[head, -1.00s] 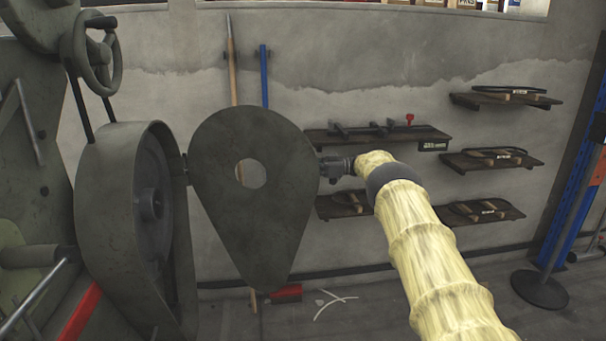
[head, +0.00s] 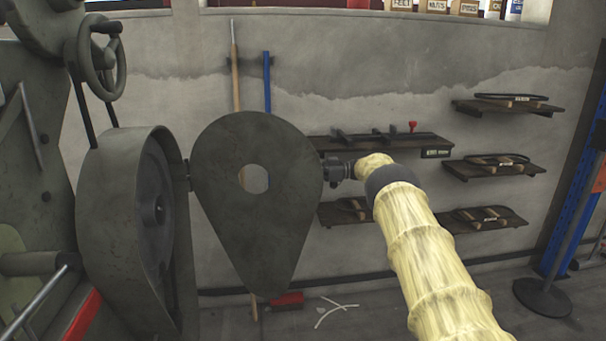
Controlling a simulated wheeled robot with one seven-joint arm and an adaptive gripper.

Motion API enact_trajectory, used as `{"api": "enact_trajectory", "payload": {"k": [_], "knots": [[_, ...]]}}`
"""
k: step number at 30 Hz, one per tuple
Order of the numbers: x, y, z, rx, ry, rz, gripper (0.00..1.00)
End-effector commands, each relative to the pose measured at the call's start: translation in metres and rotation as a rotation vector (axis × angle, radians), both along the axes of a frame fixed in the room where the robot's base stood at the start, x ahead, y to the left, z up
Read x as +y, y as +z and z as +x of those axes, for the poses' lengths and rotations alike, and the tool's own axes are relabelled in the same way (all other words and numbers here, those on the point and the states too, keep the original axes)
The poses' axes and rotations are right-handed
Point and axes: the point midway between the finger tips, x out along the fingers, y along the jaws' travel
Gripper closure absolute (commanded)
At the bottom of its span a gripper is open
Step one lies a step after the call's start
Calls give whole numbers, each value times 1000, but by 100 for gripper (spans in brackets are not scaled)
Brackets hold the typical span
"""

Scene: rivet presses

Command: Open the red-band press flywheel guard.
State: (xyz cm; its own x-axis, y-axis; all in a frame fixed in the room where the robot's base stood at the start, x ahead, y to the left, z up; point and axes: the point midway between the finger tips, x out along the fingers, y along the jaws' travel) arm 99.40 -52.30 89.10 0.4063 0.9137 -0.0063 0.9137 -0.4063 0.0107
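The flywheel guard (head: 258,215) is a dark grey, teardrop-shaped plate with a round hole. It stands swung out to the right of the press housing (head: 108,215), on a hinge at its left edge. The housing's open side shows the dark flywheel (head: 153,205) inside. A red band (head: 82,318) shows on the press at the lower left. My gripper (head: 328,170) is at the guard's right edge, at the end of my yellow-sleeved arm. Its fingers are small and partly hidden by the guard edge, so I cannot tell whether they grip it.
A handwheel (head: 98,55) is above the housing. Wall shelves (head: 495,170) with parts stand behind my arm. A wooden pole and a blue pole (head: 267,85) lean on the wall. A red object (head: 287,299) and pale strips (head: 335,312) lie on the floor.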

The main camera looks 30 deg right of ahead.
Motion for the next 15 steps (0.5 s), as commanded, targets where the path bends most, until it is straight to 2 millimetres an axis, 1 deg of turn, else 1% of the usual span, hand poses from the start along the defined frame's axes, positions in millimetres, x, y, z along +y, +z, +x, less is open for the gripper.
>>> {"api": "enact_trajectory", "payload": {"k": [2, 8, 15], "knots": [[-6, -3, -2, 1, -3, 2, 79], [-24, -2, -10, 2, -1, 1, 79], [-65, -1, -28, 1, 0, -4, 79]]}}
